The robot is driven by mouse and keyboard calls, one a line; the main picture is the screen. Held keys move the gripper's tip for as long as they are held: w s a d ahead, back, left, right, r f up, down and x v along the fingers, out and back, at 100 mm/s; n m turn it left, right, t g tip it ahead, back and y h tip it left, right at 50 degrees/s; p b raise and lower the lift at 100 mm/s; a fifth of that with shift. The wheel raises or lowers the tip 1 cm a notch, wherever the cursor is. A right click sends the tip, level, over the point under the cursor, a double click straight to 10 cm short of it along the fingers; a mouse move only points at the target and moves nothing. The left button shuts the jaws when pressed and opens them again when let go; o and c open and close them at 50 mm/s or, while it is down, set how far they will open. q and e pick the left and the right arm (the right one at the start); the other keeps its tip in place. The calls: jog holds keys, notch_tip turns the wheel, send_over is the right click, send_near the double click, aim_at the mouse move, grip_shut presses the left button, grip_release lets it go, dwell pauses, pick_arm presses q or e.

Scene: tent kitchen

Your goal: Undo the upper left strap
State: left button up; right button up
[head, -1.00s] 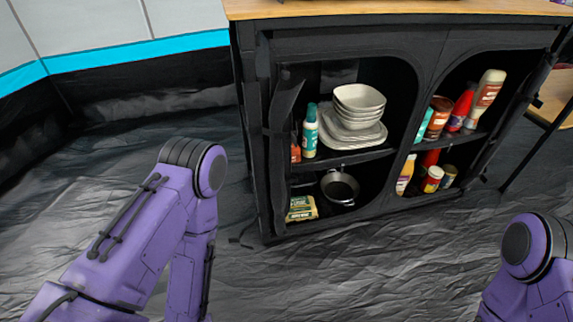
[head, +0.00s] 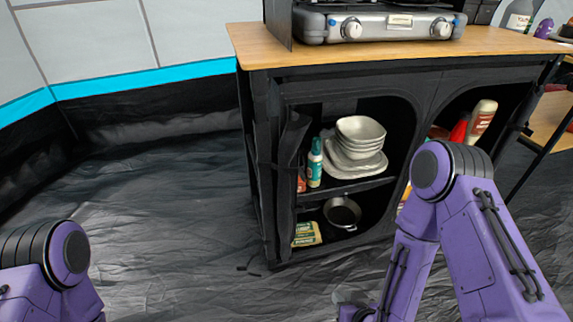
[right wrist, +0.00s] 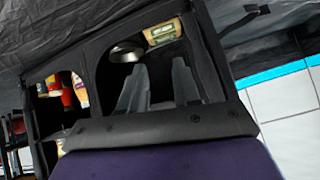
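The black fabric cabinet (head: 262,165) stands ahead with two arched openings. A dark door flap (head: 291,160) is gathered along the left edge of the left opening. The upper left strap is too dark to pick out clearly against it. My right gripper (head: 353,309) shows only in part at the bottom edge of the head view, low in front of the cabinet and apart from the flap. In the right wrist view its two grey fingers (right wrist: 160,86) are apart with nothing between them. My left gripper is out of view; only part of that arm shows at lower left.
Stacked bowls and plates (head: 357,145), a spray bottle (head: 315,163), a pan (head: 342,212) and a yellow packet (head: 307,233) sit on the shelves. A stove (head: 380,25) stands on the wooden top (head: 300,48). The floor left of the cabinet is clear.

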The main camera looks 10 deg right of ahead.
jog(key=w+a+r+n+t+y+p, duration=0.15)
jog(key=w+r+t, duration=0.35)
jog(key=r, duration=0.6)
jog(key=n+t+y+p, duration=0.1)
jog(key=n+t+p, duration=0.1)
jog(key=t+p, duration=0.1)
send_near(296, 169)
jog(key=shift+n, duration=0.25)
jog(key=w+b, duration=0.1)
jog(key=w, duration=0.4)
jog(key=shift+w+a+f, duration=0.1)
jog(key=shift+w+a, duration=0.05)
jog(key=shift+w, duration=0.1)
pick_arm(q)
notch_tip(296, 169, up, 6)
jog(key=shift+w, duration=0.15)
pick_arm(e)
grip_shut()
